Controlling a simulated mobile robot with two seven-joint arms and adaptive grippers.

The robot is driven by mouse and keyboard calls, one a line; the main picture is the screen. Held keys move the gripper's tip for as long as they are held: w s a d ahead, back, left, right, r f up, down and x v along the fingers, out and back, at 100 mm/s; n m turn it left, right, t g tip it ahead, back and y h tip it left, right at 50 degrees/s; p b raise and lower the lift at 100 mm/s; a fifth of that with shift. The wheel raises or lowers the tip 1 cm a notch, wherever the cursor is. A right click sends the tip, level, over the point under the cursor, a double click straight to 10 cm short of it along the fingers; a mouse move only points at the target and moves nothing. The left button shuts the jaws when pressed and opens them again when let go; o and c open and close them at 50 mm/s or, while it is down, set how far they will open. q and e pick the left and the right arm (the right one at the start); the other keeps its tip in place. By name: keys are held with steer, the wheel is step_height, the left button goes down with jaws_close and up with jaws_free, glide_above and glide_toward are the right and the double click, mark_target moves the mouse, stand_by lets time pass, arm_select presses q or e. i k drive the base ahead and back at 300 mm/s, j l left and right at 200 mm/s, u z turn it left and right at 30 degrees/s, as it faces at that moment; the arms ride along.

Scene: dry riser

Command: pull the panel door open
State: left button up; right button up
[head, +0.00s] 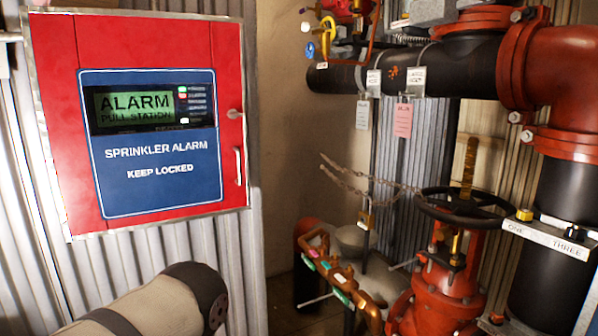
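The red panel door (226,70) is on the left, in a metal frame on the corrugated wall. It looks shut. A blue plate (155,190) on it reads "SPRINKLER ALARM, KEEP LOCKED", below a lit green display (135,106) reading "ALARM PULL STATION". A slim upright handle (239,166) is near the door's right edge, with a small latch or lock (234,114) above it. Nothing touches the handle. A beige and dark link of my arm shows at the bottom left, below the panel. Neither of my grippers is in view.
Black and red pipes (440,65) run along the right side. A black valve handwheel (465,207) with a chain (370,180) stands over a red valve body (440,290). Copper piping (340,270) is low in the middle. The space right before the panel door looks free.

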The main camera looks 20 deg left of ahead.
mark_target(103, 185)
steer(key=u, duration=1.35)
